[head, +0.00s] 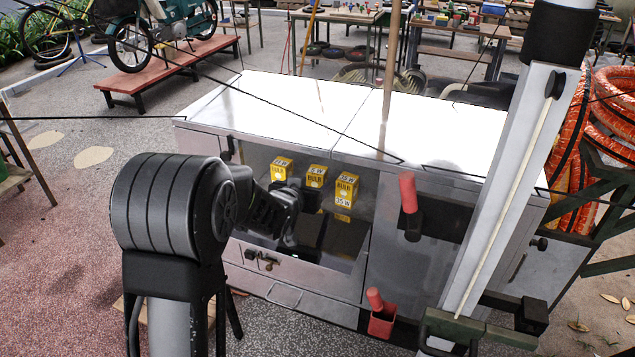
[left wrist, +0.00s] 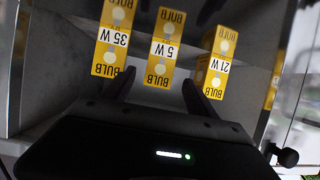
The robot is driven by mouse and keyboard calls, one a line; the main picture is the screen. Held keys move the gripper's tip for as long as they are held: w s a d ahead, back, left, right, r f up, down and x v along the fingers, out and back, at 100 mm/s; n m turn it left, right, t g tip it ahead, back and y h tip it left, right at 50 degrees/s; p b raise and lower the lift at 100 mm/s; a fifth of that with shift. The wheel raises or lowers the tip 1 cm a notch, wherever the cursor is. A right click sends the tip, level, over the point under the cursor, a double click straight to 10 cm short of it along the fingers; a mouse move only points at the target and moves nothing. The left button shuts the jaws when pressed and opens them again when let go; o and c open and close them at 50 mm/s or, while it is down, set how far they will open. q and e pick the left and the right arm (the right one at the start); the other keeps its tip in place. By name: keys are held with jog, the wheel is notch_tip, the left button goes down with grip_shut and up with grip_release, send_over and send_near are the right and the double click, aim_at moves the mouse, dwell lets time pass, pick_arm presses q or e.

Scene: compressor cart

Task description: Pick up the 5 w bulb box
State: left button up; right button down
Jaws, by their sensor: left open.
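The 5 W bulb box (head: 317,176) is yellow and stands upright in the middle of three boxes in the open front compartment of the cart (head: 240,108). In the left wrist view it appears upside down as the middle box (left wrist: 165,48). My left gripper (head: 290,212) is in front of the compartment, partly hidden by its own arm in the head view. In the left wrist view its two open fingers (left wrist: 158,80) point at the 5 W box, one on each side of its near end in the picture. I cannot tell whether they touch it.
The 35 W box (left wrist: 112,40) and the 21 W box (left wrist: 213,65) flank the 5 W box with narrow gaps. A red-handled item (head: 408,193) is on the cart front. A red holder (head: 381,320) sits lower down. Orange hose coils (head: 605,105) are at the right.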

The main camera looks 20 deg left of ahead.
aim_at(314, 182)
pick_arm(q)
jog(key=shift+w+f+p, duration=0.2)
jog(key=shift+w+p, duration=0.15)
jog(key=shift+w, duration=0.15)
jog(key=p+x, duration=0.1)
jog(key=x, duration=0.2)
jog(key=shift+f, duration=0.1)
jog(key=shift+w+f, duration=0.25)
jog(key=shift+w, duration=0.2)
jog(key=c, duration=1.4)
jog(key=shift+s+r, duration=0.1)
jog(key=shift+r, duration=0.05)
jog(key=shift+c, duration=0.2)
